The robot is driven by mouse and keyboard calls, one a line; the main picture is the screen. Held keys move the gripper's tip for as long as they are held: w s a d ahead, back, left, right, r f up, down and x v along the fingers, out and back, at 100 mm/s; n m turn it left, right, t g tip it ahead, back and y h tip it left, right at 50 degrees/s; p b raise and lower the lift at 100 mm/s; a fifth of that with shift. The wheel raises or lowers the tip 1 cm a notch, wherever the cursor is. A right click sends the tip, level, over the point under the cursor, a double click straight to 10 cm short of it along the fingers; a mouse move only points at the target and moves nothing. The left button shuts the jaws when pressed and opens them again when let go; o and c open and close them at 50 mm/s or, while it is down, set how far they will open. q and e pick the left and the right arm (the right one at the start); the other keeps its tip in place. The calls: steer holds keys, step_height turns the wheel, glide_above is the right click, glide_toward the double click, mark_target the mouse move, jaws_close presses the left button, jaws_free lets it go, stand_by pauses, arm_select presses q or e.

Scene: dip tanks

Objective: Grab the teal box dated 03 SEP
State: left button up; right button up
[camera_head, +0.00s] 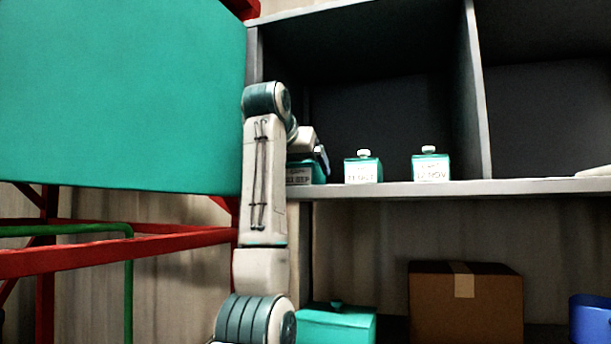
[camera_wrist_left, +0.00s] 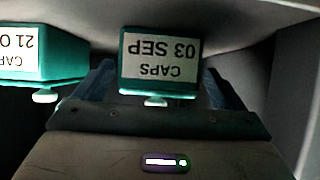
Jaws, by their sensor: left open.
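The teal box dated 03 SEP (camera_head: 300,175) stands at the left end of the upper grey shelf, partly hidden by my left arm. In the left wrist view this box (camera_wrist_left: 158,62) appears upside down, with a white label reading CAPS 03 SEP and a small white knob. My left gripper (camera_head: 319,158) is at the box; its two fingers are open, one showing on each side of it in the left wrist view. Contact between fingers and box cannot be told. My right gripper is not in view.
A similar teal box (camera_head: 363,170) stands close to the right, its label partly reading 21 O in the wrist view (camera_wrist_left: 40,55). Another (camera_head: 431,168), marked NOV, is farther right. The shelf divider (camera_head: 478,100) stands beyond. Below are a teal container (camera_head: 340,326) and a cardboard box (camera_head: 465,305).

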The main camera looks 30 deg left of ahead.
arm_select(q)
steer(key=p+x, duration=0.1)
steer(key=x, duration=0.2)
steer(key=shift+w+f, duration=0.2)
steer(key=shift+w, duration=0.15)
steer(key=shift+s, duration=0.1)
steer(key=shift+r, duration=0.1)
steer(key=c, duration=1.1)
steer(key=shift+r, duration=0.15)
